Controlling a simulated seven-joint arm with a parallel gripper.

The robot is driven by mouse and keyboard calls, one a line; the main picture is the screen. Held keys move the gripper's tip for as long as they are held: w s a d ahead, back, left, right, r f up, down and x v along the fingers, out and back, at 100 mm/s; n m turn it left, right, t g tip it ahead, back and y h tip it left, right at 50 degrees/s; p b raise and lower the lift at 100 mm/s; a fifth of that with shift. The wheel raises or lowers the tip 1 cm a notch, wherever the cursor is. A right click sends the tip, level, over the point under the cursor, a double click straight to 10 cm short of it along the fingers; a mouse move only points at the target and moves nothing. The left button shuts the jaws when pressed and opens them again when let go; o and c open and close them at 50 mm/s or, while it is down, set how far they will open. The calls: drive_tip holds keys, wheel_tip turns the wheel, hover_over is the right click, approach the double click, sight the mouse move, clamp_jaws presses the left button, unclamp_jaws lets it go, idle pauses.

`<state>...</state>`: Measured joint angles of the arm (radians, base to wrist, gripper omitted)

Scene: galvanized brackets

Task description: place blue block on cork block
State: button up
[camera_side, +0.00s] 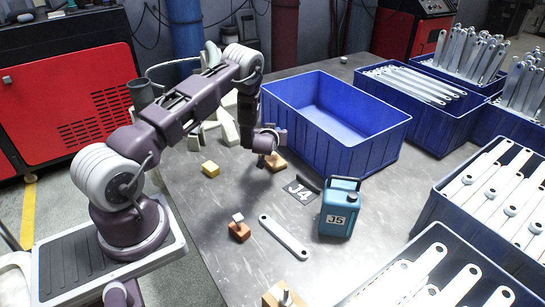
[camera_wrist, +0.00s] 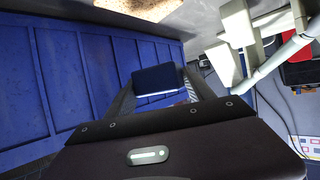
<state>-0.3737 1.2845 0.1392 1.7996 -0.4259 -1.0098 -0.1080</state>
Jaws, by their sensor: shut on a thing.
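My gripper (camera_side: 268,150) is shut on a dark blue block (camera_wrist: 158,78), which sits between the two fingers in the wrist view. In the side view the blue block cannot be made out. A brown block, seemingly the cork block (camera_side: 276,163), lies on the table just below and beside my gripper. A speckled tan surface (camera_wrist: 140,8), probably the cork block, shows at the top edge of the wrist view, apart from the blue block. The gap between them cannot be judged exactly.
A large empty blue bin (camera_side: 350,140) stands right behind my gripper. A yellow block (camera_side: 210,169), a J4 plate (camera_side: 300,190), a blue-green can (camera_side: 339,210), a bracket (camera_side: 284,237) and a brown block with a small pale cube (camera_side: 239,231) are nearby. Bins of brackets (camera_side: 430,105) fill the right.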

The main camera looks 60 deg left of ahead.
sight(272, 157)
wheel_tip(272, 157, down, 8)
drive_tip(key=shift+f, duration=0.2)
drive_tip(key=shift+f, duration=0.1)
drive_tip(key=o, duration=1.5)
